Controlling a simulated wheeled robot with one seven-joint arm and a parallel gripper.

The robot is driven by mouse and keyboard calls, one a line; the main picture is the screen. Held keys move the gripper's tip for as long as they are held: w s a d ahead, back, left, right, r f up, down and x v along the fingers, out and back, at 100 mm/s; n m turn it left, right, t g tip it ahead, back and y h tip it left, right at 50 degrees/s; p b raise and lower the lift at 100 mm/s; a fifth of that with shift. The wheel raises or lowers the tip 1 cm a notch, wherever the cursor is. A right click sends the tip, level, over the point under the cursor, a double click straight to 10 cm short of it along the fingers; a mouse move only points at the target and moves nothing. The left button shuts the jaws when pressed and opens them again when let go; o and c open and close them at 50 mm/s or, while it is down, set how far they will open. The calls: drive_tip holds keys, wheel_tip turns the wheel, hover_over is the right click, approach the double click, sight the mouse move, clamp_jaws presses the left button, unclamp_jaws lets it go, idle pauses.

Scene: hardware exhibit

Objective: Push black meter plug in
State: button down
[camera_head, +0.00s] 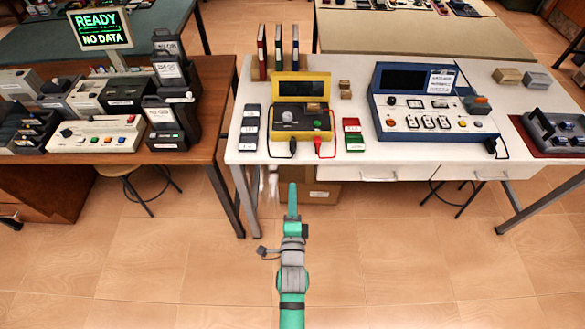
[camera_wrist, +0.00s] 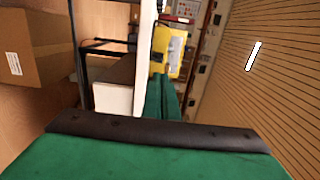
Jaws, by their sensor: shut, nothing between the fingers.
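The yellow meter (camera_head: 301,88) stands on the white table, with a dark screen and a control panel with a knob. The black meter plug (camera_head: 293,147) is at the meter's front left, by the table's front edge; how deep it sits cannot be told. A red plug (camera_head: 318,147) is to its right. My gripper (camera_head: 292,187) is shut and empty in front of the table, below the black plug in the picture and apart from it. In the wrist view, my green fingers (camera_wrist: 161,98) point toward the yellow meter (camera_wrist: 168,52); the black plug cannot be made out there.
The white table (camera_head: 385,164) has a blue console (camera_head: 425,100) to the meter's right. Dark blocks (camera_head: 250,128) and red-green blocks (camera_head: 353,134) flank the meter. A cardboard box (camera_head: 318,191) is under the table. A brown table (camera_head: 215,90) with devices stands left. The floor in front is clear.

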sight(293, 149)
drive_tip(key=w, duration=1.3)
drive_tip(key=shift+w, duration=0.35)
drive_tip(key=shift+w, duration=0.6)
drive_tip(key=shift+w+r, duration=0.1)
drive_tip(key=shift+w, duration=0.65)
drive_tip(key=shift+s, duration=0.4)
drive_tip(key=s, duration=1.3)
drive_tip(key=shift+s, duration=0.3)
